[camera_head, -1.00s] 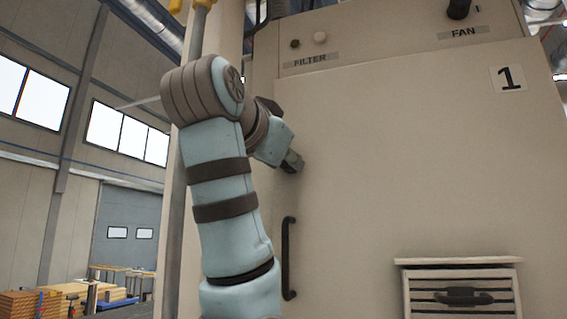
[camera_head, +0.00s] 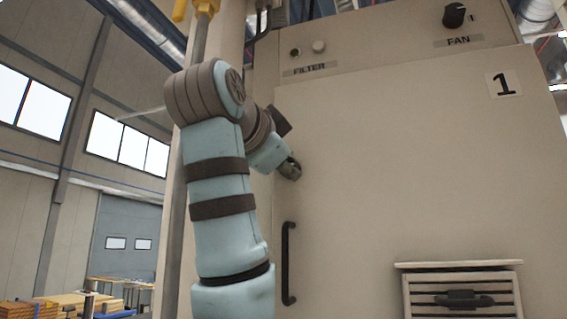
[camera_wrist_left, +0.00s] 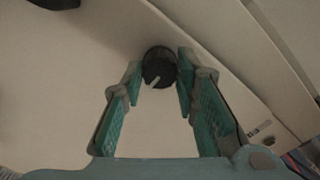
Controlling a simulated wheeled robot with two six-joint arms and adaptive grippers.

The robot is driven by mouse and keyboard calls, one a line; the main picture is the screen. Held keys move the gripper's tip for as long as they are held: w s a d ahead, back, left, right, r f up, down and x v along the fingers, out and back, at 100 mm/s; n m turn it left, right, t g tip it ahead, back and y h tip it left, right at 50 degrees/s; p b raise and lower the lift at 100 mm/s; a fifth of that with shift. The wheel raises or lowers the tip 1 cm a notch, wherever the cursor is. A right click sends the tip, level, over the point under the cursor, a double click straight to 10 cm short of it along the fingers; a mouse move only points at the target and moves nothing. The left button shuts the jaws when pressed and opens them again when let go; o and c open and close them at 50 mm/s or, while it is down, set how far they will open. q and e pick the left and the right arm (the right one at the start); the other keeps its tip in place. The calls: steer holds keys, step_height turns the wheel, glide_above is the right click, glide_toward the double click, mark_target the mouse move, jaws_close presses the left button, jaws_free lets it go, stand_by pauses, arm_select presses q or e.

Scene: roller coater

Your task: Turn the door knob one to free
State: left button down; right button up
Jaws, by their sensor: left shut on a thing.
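The door knob (camera_wrist_left: 155,72) is round and black with a white pointer mark, which points down and left in the left wrist view. My left gripper (camera_wrist_left: 160,80) has its green-padded fingers on either side of the knob and is shut on it. In the head view my left gripper (camera_head: 289,169) is at the upper left of the door marked 1 (camera_head: 400,180), and the knob is hidden there behind it. My right gripper is not in view.
A dark vertical handle (camera_head: 288,262) is on the door below my left gripper. A louvred vent (camera_head: 460,297) is at the lower right. Above the door are a FILTER label (camera_head: 309,69) with small buttons and a black FAN knob (camera_head: 454,15).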

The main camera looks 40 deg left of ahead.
arm_select(q)
steer(key=c, duration=1.2)
jaws_free()
steer(key=shift+c, duration=0.2)
